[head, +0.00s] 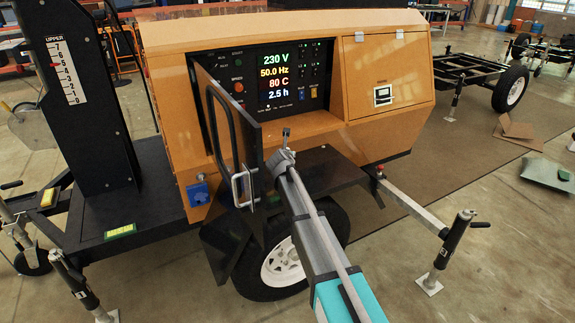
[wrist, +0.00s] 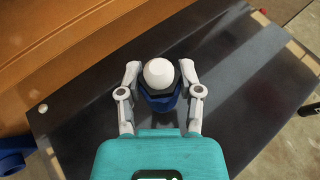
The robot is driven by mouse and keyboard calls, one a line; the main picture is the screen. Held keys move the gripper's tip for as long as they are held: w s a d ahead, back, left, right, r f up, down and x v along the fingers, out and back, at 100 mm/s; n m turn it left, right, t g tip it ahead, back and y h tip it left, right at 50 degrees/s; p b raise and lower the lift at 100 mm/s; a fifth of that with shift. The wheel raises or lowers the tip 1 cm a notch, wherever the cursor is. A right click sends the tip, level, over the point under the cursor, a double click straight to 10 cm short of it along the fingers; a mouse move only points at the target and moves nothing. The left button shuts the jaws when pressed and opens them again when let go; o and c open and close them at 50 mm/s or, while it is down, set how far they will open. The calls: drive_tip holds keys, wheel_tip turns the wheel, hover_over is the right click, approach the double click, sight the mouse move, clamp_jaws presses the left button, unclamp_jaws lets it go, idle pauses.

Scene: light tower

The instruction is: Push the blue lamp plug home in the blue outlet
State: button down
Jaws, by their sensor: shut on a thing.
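My gripper (wrist: 160,78) is shut in the wrist view, its two grey fingers on either side of a blue thing with a rounded white end, seemingly the blue lamp plug (wrist: 159,104). In the head view my gripper (head: 283,160) is in front of the orange machine, right of its open door; the held plug cannot be made out there. The blue outlet (head: 199,193) is on the machine's lower front, left of the door and apart from my gripper. A blue part at the wrist view's left edge (wrist: 12,162) looks like the same outlet.
The open dark door (head: 232,125) with its handles stands between my gripper and the outlet. A dark shelf (wrist: 90,120) lies below my gripper. A wheel (head: 283,262) is underneath, and a jack leg (head: 445,250) stands at right. A black mast (head: 85,90) rises at left.

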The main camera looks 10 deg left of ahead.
drive_tip(key=shift+f+b, duration=1.8)
drive_tip(key=shift+f, duration=0.25)
drive_tip(key=shift+f, duration=0.2)
drive_tip(key=shift+c, duration=1.3)
unclamp_jaws()
drive_tip(key=shift+r, duration=0.1)
drive_tip(key=shift+s, duration=0.1)
drive_tip(key=p+v, duration=0.4)
drive_tip(key=v, duration=0.9)
drive_tip(key=shift+s+a+p, duration=0.2)
drive_tip(key=shift+s+p, duration=0.1)
drive_tip(key=shift+p, duration=0.1)
